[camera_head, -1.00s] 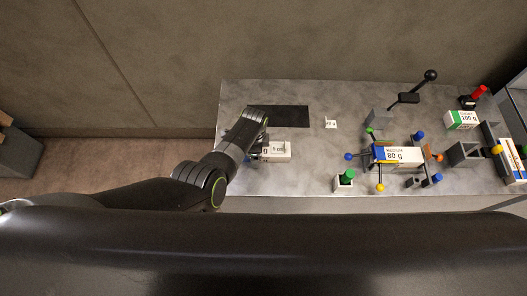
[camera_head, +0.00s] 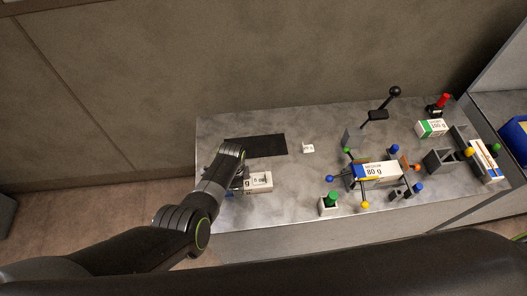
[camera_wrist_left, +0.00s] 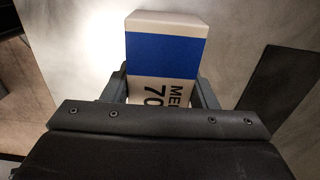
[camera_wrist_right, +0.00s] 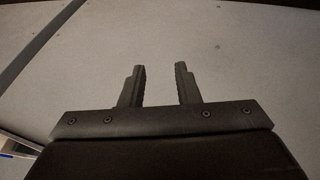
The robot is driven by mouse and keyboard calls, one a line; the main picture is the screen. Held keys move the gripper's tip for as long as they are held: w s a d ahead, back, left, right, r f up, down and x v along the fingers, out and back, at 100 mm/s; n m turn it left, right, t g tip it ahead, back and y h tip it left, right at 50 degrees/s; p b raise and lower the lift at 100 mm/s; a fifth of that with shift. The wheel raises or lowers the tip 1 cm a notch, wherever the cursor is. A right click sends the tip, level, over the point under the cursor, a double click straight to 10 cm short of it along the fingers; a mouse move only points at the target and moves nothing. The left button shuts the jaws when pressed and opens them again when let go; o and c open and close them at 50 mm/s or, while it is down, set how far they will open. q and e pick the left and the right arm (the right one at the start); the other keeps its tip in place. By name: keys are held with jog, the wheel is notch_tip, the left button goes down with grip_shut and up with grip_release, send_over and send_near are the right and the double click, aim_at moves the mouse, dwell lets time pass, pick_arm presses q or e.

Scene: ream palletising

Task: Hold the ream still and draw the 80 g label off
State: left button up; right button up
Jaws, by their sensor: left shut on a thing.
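A white ream (camera_head: 244,189) lies at the left front of the grey table. My left gripper (camera_wrist_left: 162,88) is shut on it, a finger on each side. In the left wrist view the ream (camera_wrist_left: 165,52) shows a blue band and the print "MED" and "70", partly hidden by my gripper. In the head view a small white label-like piece (camera_head: 262,179) sits on the ream's right part; its print is too small to read. Another ream (camera_head: 376,172), printed "80 g", lies at right centre among coloured knobs. My right gripper (camera_wrist_right: 158,68) is open and empty over a plain pale surface, outside the head view.
A black mat (camera_head: 255,146) lies behind the held ream. A small white tag (camera_head: 308,147) stands right of it. A green-knobbed block (camera_head: 328,204) is near the front edge. A 100 g ream (camera_head: 432,128) and grey blocks (camera_head: 438,161) are at right. The table between tag and green knob is clear.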

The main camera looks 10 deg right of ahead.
jog(key=w+d+r+n+t, duration=0.2)
jog(key=w+d+r+t, duration=0.1)
jog(key=w+d+r, duration=0.6)
jog(key=w+d+r+n+t, duration=0.35)
jog(key=w+d+r, duration=0.25)
jog(key=d+r, duration=0.4)
jog(key=w+a+r+t+y, duration=0.1)
jog(key=w+a+r+t, duration=0.15)
jog(key=w+r, duration=1)
jog(key=w+a+f+m+g+h, duration=0.3)
jog(key=w+a+f+m+h, duration=0.15)
jog(key=w+a+f, duration=0.2)
notch_tip(320, 180, up, 7)
jog(key=m+g+y, duration=0.1)
jog(key=g+y, duration=0.6)
jog(key=g, duration=0.5)
send_over(260, 178)
jog(key=w+d, duration=0.1)
jog(key=d, duration=0.1)
jog(key=shift+h, duration=0.25)
jog(key=f, duration=0.4)
jog(key=s+f, duration=0.1)
jog(key=f, duration=0.7)
jog(key=shift+s, duration=0.2)
